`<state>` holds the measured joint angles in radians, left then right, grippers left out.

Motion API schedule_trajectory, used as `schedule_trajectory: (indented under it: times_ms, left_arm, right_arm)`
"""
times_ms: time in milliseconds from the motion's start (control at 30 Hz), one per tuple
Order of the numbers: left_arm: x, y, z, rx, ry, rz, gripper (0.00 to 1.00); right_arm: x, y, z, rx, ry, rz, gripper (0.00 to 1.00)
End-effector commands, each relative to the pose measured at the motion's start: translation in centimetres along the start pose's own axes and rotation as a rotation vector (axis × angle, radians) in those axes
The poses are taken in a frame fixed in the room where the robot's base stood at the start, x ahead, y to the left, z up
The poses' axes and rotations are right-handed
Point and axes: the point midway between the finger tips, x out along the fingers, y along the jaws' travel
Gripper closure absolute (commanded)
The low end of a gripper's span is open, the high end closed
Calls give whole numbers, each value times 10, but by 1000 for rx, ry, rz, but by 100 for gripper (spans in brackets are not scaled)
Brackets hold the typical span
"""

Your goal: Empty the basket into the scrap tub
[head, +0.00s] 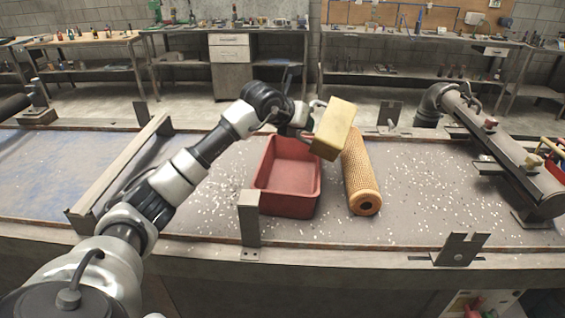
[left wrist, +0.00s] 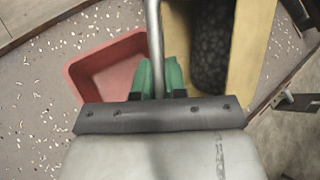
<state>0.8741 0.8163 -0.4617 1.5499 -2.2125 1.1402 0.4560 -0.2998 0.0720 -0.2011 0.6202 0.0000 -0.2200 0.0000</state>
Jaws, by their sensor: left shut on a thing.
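The yellow basket (head: 335,128) is held up, tilted, above the right rear side of the red scrap tub (head: 268,190). My left gripper (head: 312,112) is shut on the basket's grey bar handle. In the left wrist view the green fingertips (left wrist: 157,78) close around that bar (left wrist: 154,35). The basket wall (left wrist: 248,50) shows there with dark lumpy material inside. The tub (left wrist: 100,68) lies left of the basket in that view. The tub's visible inside looks plain red and bare. My right gripper is not in view.
An orange mesh tube (head: 360,180) lies on the bench right of the tub. A dark pipe (head: 500,150) on a stand is farther right. An upright metal bracket (head: 249,215) stands at the tub's front left. White chips litter the bench top (head: 420,200).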

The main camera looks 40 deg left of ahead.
Motion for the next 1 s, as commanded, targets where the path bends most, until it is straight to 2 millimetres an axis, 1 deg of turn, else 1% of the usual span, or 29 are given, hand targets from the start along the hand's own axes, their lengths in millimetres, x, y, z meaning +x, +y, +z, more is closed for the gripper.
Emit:
schedule_trajectory:
  times_ms: [100,267,400,533,767,1000]
  left_arm:
    - [0,1,2,-28,-15,-34,100]
    - [0,12,3,-73,-31,-78,100]
    - [6,16,-2,-110,-44,-118,100]
    - [4,14,2,-121,-51,-135,100]
    - [7,18,-1,-142,-56,-156,100]
    - [9,20,-2,-161,-64,-178,100]
  right_arm:
    - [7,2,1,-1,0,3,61]
    - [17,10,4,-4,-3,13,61]
    - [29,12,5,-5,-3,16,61]
    - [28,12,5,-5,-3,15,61]
    - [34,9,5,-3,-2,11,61]
    - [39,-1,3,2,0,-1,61]
